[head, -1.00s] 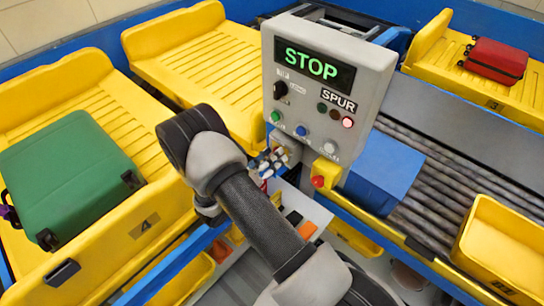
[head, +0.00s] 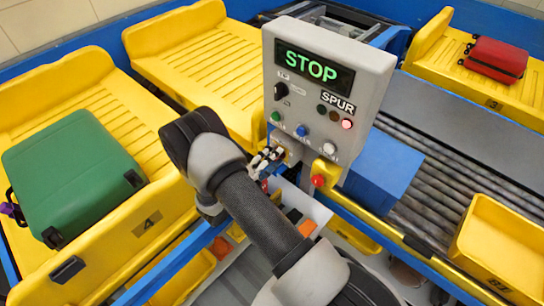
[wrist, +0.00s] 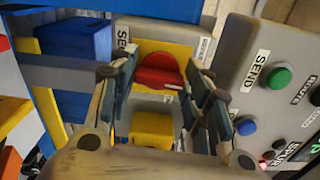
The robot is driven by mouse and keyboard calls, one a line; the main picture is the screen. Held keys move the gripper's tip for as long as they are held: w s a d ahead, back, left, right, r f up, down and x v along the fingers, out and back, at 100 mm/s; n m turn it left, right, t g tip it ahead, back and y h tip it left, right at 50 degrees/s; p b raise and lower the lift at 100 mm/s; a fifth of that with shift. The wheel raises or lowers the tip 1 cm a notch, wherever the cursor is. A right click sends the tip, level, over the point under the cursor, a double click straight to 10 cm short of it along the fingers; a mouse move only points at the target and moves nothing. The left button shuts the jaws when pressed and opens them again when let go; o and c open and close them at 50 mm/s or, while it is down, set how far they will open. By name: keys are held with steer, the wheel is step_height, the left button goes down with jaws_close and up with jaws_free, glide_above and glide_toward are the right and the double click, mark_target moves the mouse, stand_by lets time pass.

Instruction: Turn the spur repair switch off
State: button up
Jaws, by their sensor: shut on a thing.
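The spur repair switch appears as a red round handle (wrist: 155,72) on a yellow plate in the wrist view. A short white mark shows on its lower right part. My gripper (wrist: 165,88) has its fingers on both sides of the red handle and is shut on it. The fingers hide the handle's sides. In the head view my gripper (head: 268,160) is at the lower left of the grey control panel (head: 375,95), and the switch is largely hidden there. The panel's display (head: 313,68) reads STOP in green. A red lamp (head: 347,124) is lit beneath the SPUR label.
A yellow box with a red button (head: 318,181) is close to my gripper. Green (head: 275,116), blue (head: 302,131) and white (head: 329,148) buttons line the panel. A green suitcase (head: 75,175) lies in the left tray. A blue block (head: 383,170) stands right of the panel.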

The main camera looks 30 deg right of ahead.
steer(key=shift+n, duration=0.6)
steer(key=o, duration=1.1)
steer(key=shift+c, duration=0.2)
steer(key=v, duration=1.2)
